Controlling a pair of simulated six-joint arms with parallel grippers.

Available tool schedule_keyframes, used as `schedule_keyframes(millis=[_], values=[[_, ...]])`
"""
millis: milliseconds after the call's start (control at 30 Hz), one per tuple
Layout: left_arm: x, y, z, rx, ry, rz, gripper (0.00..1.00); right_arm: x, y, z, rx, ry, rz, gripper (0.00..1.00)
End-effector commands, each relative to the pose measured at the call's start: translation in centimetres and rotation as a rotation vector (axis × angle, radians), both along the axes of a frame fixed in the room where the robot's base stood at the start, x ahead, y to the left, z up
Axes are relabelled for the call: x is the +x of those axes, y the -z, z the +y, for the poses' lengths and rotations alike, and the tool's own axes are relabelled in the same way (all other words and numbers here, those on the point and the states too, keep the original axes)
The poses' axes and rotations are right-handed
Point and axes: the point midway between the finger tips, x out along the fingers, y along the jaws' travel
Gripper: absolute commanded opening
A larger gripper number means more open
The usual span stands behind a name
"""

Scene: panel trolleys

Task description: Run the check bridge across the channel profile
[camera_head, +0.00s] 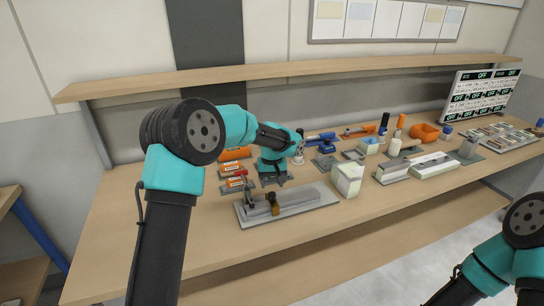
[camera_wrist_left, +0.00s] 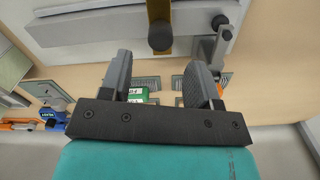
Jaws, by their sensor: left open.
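A grey channel profile (camera_head: 298,200) lies along a light plate (camera_head: 318,206) on the bench. A brass-coloured piece with a dark knob, which looks like the check bridge (camera_head: 275,206), stands at the profile near its left half; it also shows at the top of the left wrist view (camera_wrist_left: 159,15). My left gripper (camera_head: 274,181) is behind the plate, pointing down. In the left wrist view its two fingers (camera_wrist_left: 160,75) are apart with nothing between them, short of the brass piece. My right gripper is out of the picture; only part of that arm shows at lower right.
A white-green block (camera_head: 347,179) stands close right of the plate. Tools and an orange bin (camera_head: 425,132) fill the right; the bench front is clear.

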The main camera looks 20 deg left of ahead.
Motion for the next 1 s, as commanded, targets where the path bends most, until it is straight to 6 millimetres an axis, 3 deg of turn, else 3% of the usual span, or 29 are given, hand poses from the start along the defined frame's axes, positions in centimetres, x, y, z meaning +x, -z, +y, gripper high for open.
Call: schedule_keyframes(millis=[500,700,1000], values=[[0.0,-9.8,-0.1,-0.001,0.001,-0.004,0.56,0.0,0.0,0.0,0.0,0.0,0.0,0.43],[0.0,-11.5,0.0,0.0,0.001,0.0,0.56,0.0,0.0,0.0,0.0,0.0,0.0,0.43],[0.0,-11.7,0.0,0.0,0.001,0.001,0.56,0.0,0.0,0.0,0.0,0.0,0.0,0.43]])
